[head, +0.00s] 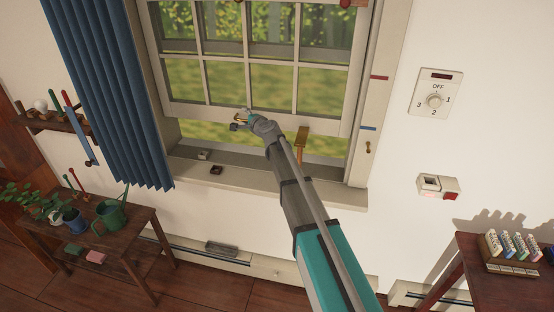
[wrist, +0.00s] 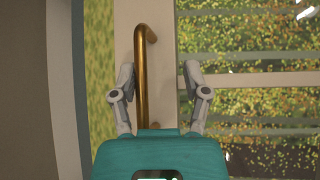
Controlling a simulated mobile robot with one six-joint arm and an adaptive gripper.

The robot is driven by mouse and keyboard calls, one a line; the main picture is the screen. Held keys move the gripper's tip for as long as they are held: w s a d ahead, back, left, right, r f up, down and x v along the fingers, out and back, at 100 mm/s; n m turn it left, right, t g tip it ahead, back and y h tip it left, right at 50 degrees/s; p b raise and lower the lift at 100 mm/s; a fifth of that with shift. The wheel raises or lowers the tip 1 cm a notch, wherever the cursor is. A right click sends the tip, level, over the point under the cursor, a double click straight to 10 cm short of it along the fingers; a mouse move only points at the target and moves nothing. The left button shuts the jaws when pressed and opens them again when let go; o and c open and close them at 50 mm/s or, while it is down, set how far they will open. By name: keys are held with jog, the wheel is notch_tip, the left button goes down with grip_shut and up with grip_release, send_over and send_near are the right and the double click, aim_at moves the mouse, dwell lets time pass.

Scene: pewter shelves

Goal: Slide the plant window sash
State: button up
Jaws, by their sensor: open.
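The window sash (head: 182,109) is a pale frame with several panes, its bottom rail raised above the sill with a gap below. A brass handle (wrist: 142,75) on the sash shows in the wrist view as an upright bar with a bent top. My gripper (wrist: 157,72) is open, with a finger on each side of the handle, which is closer to the left finger. I cannot tell whether that finger touches it. In the head view my gripper (head: 242,122) is at the bottom rail and partly hides the handle.
The sill (head: 320,193) holds two small blocks (head: 216,170). A blue curtain (head: 110,90) hangs left of the window. Red (head: 379,77) and blue (head: 368,128) marks are on the right frame. A plant table (head: 140,222) stands lower left, another table (head: 480,280) lower right.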

aim_at(244, 98)
jog(key=shift+r+p, duration=3.45)
jog(key=shift+r, duration=0.35)
jog(key=p+v, duration=0.2)
jog(key=v, duration=1.2)
jog(key=s+d+f+n+g+h, duration=0.1)
jog(key=s+f+n+g, duration=0.3)
jog(key=s, duration=0.4)
jog(key=s+d+f+n+g+h+p, duration=0.1)
jog(key=s+d+f+n+g, duration=0.1)
jog(key=s+f+n+g, duration=0.3)
jog(key=shift+s+d+f+n, duration=0.3)
jog(key=shift+s+f+n, duration=0.65)
jog(key=shift+s, duration=0.7)
jog(key=shift+s, duration=0.1)
jog(key=s+d+f+n+g+h, duration=0.3)
jog(key=s+d+f+g+h, duration=0.1)
jog(key=s+d, duration=0.6)
jog(key=shift+s+g+h, duration=0.7)
jog(key=shift+s+h, duration=0.1)
jog(key=shift+s, duration=0.9)
